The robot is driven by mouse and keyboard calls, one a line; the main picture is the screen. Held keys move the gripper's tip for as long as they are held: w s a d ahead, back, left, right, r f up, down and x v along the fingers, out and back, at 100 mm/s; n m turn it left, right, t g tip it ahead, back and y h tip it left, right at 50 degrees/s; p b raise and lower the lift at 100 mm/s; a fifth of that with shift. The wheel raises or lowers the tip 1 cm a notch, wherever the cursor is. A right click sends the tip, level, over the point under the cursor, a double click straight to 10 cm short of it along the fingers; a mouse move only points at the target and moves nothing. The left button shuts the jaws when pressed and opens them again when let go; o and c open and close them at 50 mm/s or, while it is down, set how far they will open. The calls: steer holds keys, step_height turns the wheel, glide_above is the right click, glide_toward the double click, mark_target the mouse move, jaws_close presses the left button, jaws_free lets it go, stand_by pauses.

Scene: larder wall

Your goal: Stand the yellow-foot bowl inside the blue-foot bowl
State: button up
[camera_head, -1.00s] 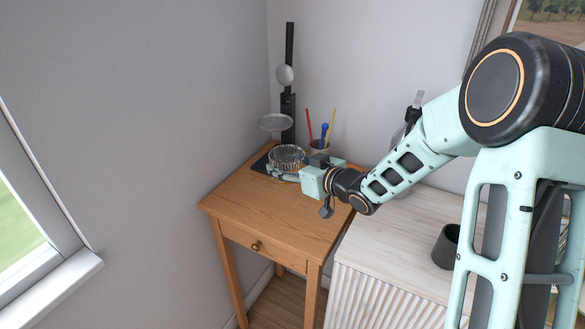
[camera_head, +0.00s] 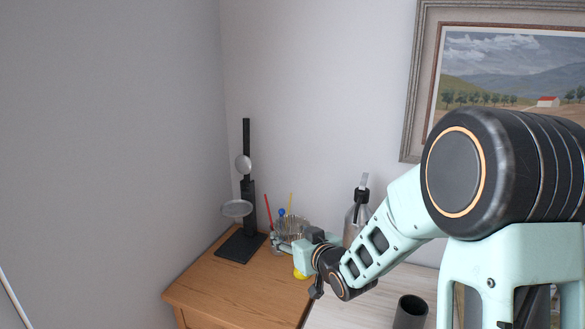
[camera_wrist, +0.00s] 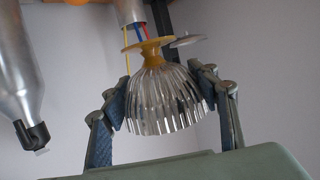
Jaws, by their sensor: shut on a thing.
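The yellow-foot bowl is a clear ribbed bowl (camera_head: 291,227) on a yellow foot (camera_head: 302,272). My gripper (camera_head: 290,243) is shut on it and holds it up over the back right of the wooden table. In the wrist view, which shows the scene upside down, the two fingers press the ribbed sides of the bowl (camera_wrist: 165,98) from left and right. Its yellow foot (camera_wrist: 150,50) points to the picture's top, so the bowl is upright. I cannot see the blue-foot bowl in either current view.
A black stand (camera_head: 247,205) with a pale dish (camera_head: 237,208) stands at the table's (camera_head: 235,285) back left; its base is bare. Pens stand behind my gripper. A grey bottle (camera_head: 355,215) and a dark cup (camera_head: 410,312) are on the white cabinet to the right.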

steer(key=s+d+r+m+h+p, duration=0.1)
steer(key=d+r+m+h, duration=0.1)
steer(key=d, duration=0.9)
steer(key=s+d+r+m+t+h+p, duration=0.1)
steer(key=s+d+r+m+h, duration=0.1)
steer(key=d, duration=0.9)
steer(key=shift+d+r+m+h, duration=0.15)
steer(key=shift+r+m+h, duration=0.4)
steer(key=shift+h, duration=0.55)
